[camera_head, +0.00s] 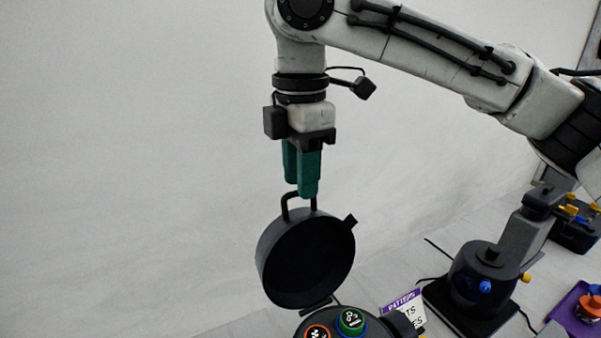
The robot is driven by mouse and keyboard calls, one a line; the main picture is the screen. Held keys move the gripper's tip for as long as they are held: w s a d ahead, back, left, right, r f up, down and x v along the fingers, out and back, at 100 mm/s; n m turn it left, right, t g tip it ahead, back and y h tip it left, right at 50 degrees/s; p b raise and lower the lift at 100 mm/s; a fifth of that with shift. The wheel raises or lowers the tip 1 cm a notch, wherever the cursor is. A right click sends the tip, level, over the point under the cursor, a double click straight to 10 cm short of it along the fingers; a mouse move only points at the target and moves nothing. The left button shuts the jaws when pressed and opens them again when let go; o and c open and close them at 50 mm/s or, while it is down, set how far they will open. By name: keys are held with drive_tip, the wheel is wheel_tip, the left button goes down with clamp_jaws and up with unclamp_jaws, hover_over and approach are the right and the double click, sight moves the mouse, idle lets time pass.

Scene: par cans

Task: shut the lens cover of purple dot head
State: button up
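A round black lens cover (269,257) stands raised and tilted, its dark hollow side facing me. It has a loop handle (285,208) on its top edge and a small tab at its upper right. Below it is a dark round head (381,326), cut off by the bottom edge, with a green-ringed and an orange-ringed disc on it. No purple dot shows on it. My gripper (301,192) points down with green fingers at the handle, overlapping its top. The fingers look close together; whether they grip the handle cannot be told.
A purple-and-white sign (403,306) stands right of the head. Farther right is a dark lamp-like unit (481,280) with a blue knob, then a purple tray (568,314) with an orange knob. A black box (574,228) is behind. The left is bare pale wall.

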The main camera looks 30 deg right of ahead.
drive_tip(key=shift+f, duration=0.35)
drive_tip(key=shift+c, duration=0.3)
clamp_jaws()
idle(1.0)
